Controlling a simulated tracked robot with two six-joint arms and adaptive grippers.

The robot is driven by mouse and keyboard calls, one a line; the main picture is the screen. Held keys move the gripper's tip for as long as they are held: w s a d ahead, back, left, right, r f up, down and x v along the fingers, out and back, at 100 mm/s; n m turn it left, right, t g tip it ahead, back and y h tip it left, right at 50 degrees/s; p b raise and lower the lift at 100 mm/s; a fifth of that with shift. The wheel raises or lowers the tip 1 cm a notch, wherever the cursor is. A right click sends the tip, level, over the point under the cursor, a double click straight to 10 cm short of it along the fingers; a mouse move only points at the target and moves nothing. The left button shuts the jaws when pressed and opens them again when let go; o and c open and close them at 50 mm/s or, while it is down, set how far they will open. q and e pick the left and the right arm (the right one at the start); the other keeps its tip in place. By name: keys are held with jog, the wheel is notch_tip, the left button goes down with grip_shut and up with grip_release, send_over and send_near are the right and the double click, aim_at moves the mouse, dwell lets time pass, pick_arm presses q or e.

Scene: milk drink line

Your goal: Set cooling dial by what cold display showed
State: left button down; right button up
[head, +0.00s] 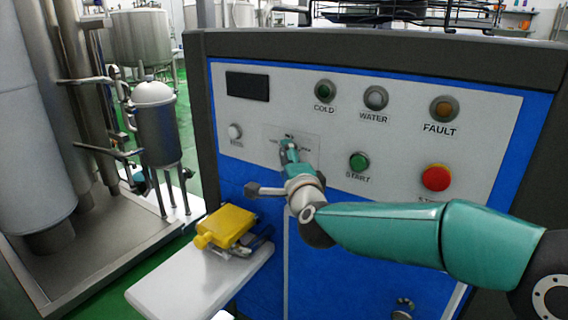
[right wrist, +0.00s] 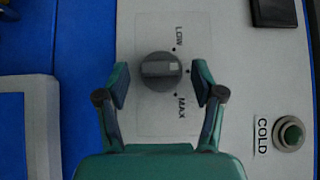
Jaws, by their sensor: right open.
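The cooling dial (right wrist: 160,72) is a round dark grey knob with a lighter grey bar across it. It sits on a pale plate (right wrist: 150,118) marked LOW and MAX, with several dots along the knob's right side in the right wrist view. The bar lies level there, roughly in line with the middle dot. My right gripper (right wrist: 159,84) is open, with one finger on each side of the knob and gaps between. In the head view my right gripper (head: 289,150) covers most of the dial. The display (head: 247,86) is black with no readable text. My left gripper is not in view.
The panel holds lamps marked COLD (head: 325,91), WATER (head: 376,97) and FAULT (head: 444,109), a green START button (head: 359,162) and a red button (head: 436,178).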

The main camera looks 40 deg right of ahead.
jog(key=shift+w, duration=0.15)
jog(key=shift+c, duration=0.4)
jog(key=c, duration=1)
jog(key=shift+a, duration=0.25)
jog(key=shift+c, duration=0.4)
jog(key=shift+d, duration=0.1)
jog(key=n+g+p, duration=0.2)
jog(key=g+p, duration=0.1)
jog(key=p, duration=0.9)
jog(key=n+g+p, duration=0.2)
jog(key=g+p, duration=0.1)
jog(key=p, duration=0.9)
jog(key=r+n+g+p, duration=0.1)
jog(key=n+g+p, duration=0.1)
jog(key=p, duration=1)
jog(key=shift+w+d+n+g, duration=0.2)
jog(key=shift+n+g, duration=0.1)
jog(key=shift+g, duration=0.1)
